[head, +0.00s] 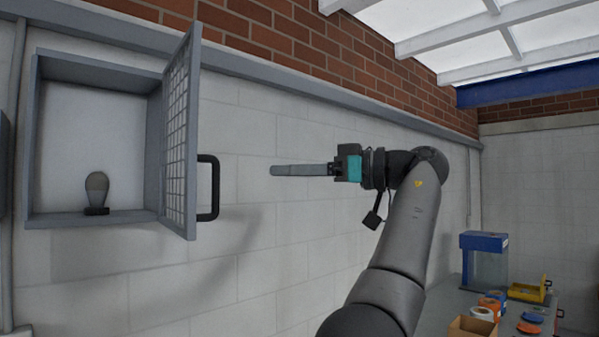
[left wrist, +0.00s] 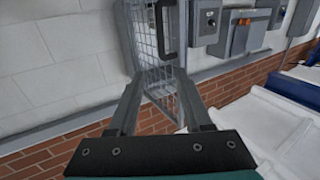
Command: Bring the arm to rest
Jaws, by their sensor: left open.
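My left arm (head: 405,235) rises from the bottom of the head view and bends at the top. Its left gripper (head: 273,170) points left and is held in the air in front of the white block wall. In the left wrist view the two fingers (left wrist: 159,77) stand apart, with nothing held between them. In the head view the gripper is right of the cabinet door handle, apart from it. My right gripper is not in view.
A grey wall cabinet (head: 38,160) stands open, its mesh door (head: 178,140) swung outward, with a black handle (head: 214,188). A bench at lower right holds a blue-topped box (head: 484,242), tape rolls (head: 490,305) and a yellow tray (head: 526,293).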

